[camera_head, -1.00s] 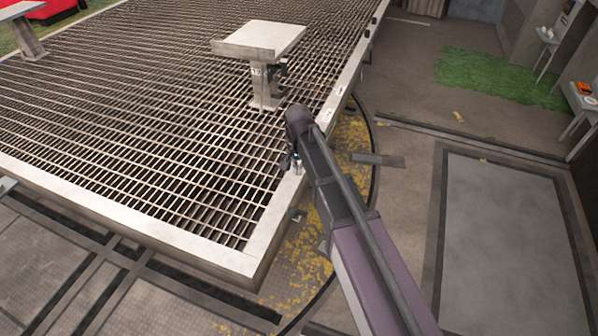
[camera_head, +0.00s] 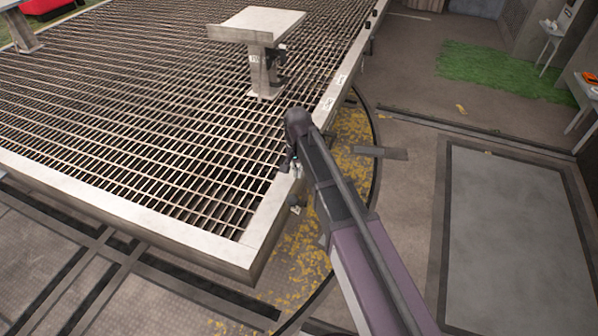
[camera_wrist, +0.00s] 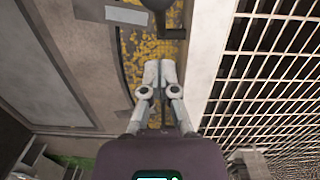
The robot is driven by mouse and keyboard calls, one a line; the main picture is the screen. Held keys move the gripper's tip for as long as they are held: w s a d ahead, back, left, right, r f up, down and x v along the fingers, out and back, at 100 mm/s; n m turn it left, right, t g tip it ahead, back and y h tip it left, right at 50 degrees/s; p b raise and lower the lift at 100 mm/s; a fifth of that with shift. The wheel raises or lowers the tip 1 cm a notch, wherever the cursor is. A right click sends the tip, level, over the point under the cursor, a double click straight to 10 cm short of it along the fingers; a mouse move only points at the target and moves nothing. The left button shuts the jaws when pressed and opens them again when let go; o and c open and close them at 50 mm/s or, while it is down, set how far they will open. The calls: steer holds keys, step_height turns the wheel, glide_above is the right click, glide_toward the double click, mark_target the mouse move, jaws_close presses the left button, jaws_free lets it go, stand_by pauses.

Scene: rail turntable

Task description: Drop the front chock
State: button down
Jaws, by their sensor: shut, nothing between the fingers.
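In the wrist view a dark rounded piece (camera_wrist: 155,4) and a short dark bar (camera_wrist: 173,33) show at the top edge, beside the rim. I cannot tell for certain whether this is the front chock. My gripper (camera_wrist: 160,64) is shut and empty, with its fingertips together over the yellow-worn strip, apart from the bar. In the head view my gripper (camera_head: 296,168) is small and partly hidden by my arm, near the rim.
The grated deck (camera_head: 110,218) fills the left, with a light raised rim. A pedestal with a flat top (camera_head: 256,24) stands on it beyond my arm. A dark plate (camera_head: 381,153) lies across the ring's edge. A grey floor panel (camera_head: 510,240) lies clear at right.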

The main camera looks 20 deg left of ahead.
mark_target(292, 202)
steer(key=shift+s+f+b, duration=1.5)
steer(key=shift+f, duration=0.3)
steer(key=shift+d, duration=0.1)
steer(key=shift+s+a, duration=0.1)
steer(key=shift+a, duration=0.1)
steer(key=shift+s+f, duration=0.1)
